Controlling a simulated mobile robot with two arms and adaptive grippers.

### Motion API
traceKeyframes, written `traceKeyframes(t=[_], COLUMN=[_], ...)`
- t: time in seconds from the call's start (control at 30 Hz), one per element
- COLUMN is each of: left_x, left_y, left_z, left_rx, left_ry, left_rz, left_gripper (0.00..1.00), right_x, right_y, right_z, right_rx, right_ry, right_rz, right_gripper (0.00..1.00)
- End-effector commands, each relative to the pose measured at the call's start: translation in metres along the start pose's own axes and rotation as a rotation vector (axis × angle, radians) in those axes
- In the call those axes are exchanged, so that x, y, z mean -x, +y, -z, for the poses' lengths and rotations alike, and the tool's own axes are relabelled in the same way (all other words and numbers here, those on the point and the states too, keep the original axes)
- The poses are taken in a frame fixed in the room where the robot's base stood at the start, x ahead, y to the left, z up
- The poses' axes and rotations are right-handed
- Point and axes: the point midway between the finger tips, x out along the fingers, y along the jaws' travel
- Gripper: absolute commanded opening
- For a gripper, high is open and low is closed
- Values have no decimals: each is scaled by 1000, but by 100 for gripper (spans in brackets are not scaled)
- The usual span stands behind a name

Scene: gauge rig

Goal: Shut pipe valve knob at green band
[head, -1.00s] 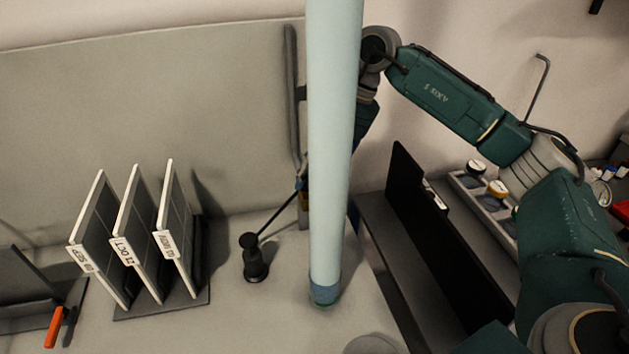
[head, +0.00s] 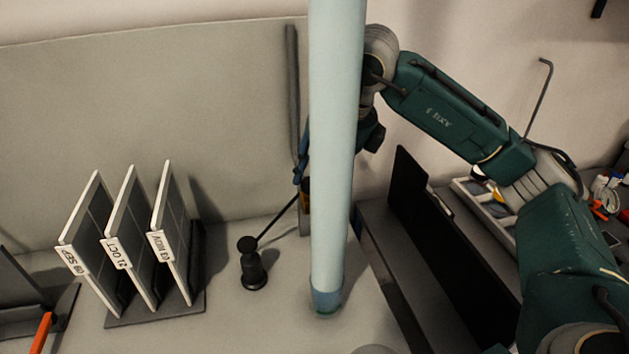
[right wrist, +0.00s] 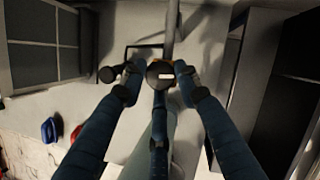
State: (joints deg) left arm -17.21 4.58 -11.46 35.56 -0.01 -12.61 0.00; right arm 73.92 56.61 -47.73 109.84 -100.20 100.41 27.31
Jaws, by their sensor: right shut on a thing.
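The round dark valve knob (right wrist: 160,74) with a white mark shows in the right wrist view, in front of a grey pipe (right wrist: 168,28). My right gripper (right wrist: 158,70) has its blue fingers shut on the knob, one fingertip on each side. In the head view the grey pipe (head: 291,90) stands upright by the back panel. A pale blue column (head: 335,150) hides the knob and most of my right gripper there. I cannot make out a green band on the knob. My left gripper is in neither view.
A black stand (head: 254,268) with a thin rod is left of the column. A rack of several labelled panels (head: 130,240) stands further left. A black upright panel (head: 440,250) and a tray (head: 490,208) are on the right, near my arm.

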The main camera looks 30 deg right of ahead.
Motion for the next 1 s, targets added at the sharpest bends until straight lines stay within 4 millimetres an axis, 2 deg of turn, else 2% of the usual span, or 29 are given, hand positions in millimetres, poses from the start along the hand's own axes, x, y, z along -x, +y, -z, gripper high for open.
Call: traceKeyframes(t=[0.03,0.3,0.8,0.83,0.9,1.0], left_x=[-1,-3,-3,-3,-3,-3], left_y=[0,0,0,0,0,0], left_z=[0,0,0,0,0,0], left_rx=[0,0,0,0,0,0], left_ry=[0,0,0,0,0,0], left_rz=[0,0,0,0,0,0], left_gripper=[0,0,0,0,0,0], right_x=[5,5,6,6,6,4], right_y=[-2,-2,-3,-3,-2,-2], right_z=[-7,-7,-7,-7,-7,-5], right_rx=[-26,-106,-124,-124,-124,-122], right_ry=[-26,-25,-24,-24,-23,-18], right_rz=[14,45,54,54,53,53], right_gripper=[5,5,5,35,48,48])
